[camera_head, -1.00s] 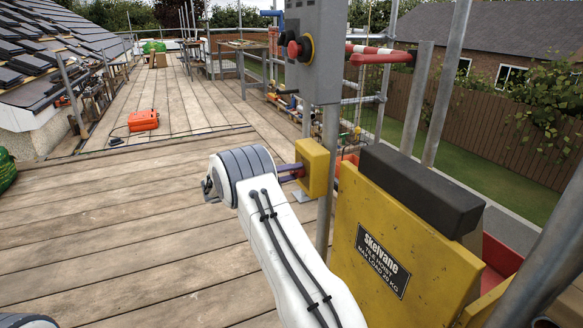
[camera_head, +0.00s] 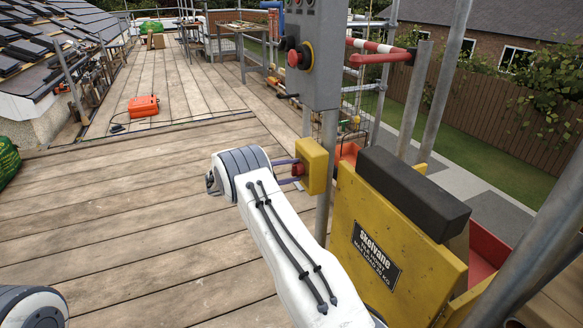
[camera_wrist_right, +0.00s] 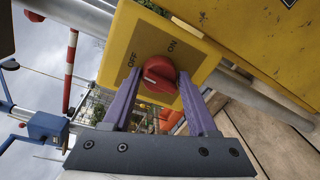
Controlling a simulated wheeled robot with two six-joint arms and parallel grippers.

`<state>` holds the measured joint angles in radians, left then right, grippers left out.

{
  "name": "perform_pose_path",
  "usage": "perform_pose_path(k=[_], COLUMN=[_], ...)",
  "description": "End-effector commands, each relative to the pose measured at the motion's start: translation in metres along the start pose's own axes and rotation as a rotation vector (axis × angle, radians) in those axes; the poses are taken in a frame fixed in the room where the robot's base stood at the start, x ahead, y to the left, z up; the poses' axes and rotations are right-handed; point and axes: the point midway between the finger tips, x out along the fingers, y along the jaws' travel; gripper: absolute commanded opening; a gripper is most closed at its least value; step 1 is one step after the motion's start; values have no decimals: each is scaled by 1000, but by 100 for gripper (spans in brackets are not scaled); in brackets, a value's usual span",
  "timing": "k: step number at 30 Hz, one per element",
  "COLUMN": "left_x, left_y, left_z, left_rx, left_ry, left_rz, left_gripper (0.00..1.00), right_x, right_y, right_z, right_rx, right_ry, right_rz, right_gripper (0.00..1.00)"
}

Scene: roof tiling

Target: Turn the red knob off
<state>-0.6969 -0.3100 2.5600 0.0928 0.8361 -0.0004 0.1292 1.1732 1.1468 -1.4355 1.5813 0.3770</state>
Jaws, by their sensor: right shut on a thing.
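The red knob (camera_wrist_right: 160,75) is on the front of a yellow switch box (camera_wrist_right: 200,72), between printed OFF and ON labels. In the head view the box (camera_head: 315,163) is beside a steel post and the knob (camera_head: 298,170) shows small. My right gripper (camera_wrist_right: 158,98) has its two purple fingers on either side of the knob, shut on it; in the head view the gripper (camera_head: 296,171) reaches the box from the left. The knob's exact pointing is hard to tell. My left gripper is out of view.
A yellow hoist body (camera_head: 380,250) with a black pad (camera_head: 412,192) stands close right of my right arm. A grey control panel (camera_head: 318,60) hangs above the switch box. Steel poles rise at the right.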

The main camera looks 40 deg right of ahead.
Motion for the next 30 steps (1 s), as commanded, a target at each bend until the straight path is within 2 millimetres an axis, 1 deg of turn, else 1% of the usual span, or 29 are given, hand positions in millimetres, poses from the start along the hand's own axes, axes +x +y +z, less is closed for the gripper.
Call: perform_pose_path(k=[1, 9, 23, 24, 26, 30], left_x=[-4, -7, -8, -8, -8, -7], left_y=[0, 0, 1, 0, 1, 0], left_z=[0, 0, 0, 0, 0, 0], left_rx=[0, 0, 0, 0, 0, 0], left_ry=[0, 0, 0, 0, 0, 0], left_rz=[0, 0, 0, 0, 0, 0], left_gripper=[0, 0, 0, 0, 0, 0], right_x=[-1, -1, -1, -1, -1, 0], right_y=[3, 2, 3, 3, 3, 2], right_z=[1, 0, -1, -1, -1, -1], right_rx=[-19, -93, -105, -105, -105, -106], right_ry=[-4, -8, -6, -6, -6, -6], right_rz=[0, -2, -1, -1, -1, -2], right_gripper=[3, 3, 3, 62, 85, 85])
